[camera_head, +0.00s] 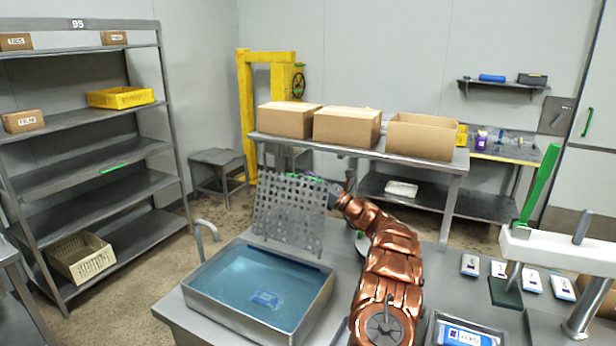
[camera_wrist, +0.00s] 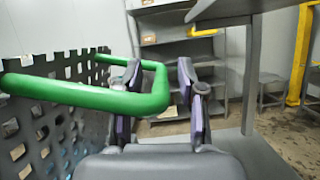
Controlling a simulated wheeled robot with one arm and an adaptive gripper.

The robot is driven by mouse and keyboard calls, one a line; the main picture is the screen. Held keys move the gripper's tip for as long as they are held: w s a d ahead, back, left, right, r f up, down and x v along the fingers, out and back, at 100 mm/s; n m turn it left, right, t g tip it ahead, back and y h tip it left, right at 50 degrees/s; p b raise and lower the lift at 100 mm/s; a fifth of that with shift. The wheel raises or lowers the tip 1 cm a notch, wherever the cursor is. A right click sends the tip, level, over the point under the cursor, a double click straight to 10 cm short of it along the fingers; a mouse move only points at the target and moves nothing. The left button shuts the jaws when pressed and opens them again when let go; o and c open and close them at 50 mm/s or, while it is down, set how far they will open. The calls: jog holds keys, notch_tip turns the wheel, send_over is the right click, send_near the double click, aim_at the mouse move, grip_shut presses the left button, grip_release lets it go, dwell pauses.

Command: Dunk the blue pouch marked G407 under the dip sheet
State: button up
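The perforated grey dip sheet (camera_head: 290,212) stands steeply raised at the back of the water tank (camera_head: 205,300). A blue pouch (camera_head: 265,298) shows in the blue water; its marking is not legible. Another blue pouch (camera_head: 464,337) lies in a small tray at the bottom edge, its label also unclear. My gripper (camera_head: 333,192) is beside the sheet's upper right edge. In the wrist view, my gripper (camera_wrist: 162,95) is open, with the end of the sheet's green handle (camera_wrist: 75,93) between its fingers. A gap shows between handle and right finger.
Several pale pouches (camera_head: 470,265) lie on the bench at right, near a white press-like stand with a green lever (camera_head: 540,185). Cardboard boxes (camera_head: 346,127) stand on a table behind. A shelf rack (camera_head: 90,118) is at left. A curved pipe (camera_head: 207,230) rises beside the tank.

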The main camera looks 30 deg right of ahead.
jog(key=shift+w, duration=0.1)
grip_shut()
dwell(0.3)
dwell(0.4)
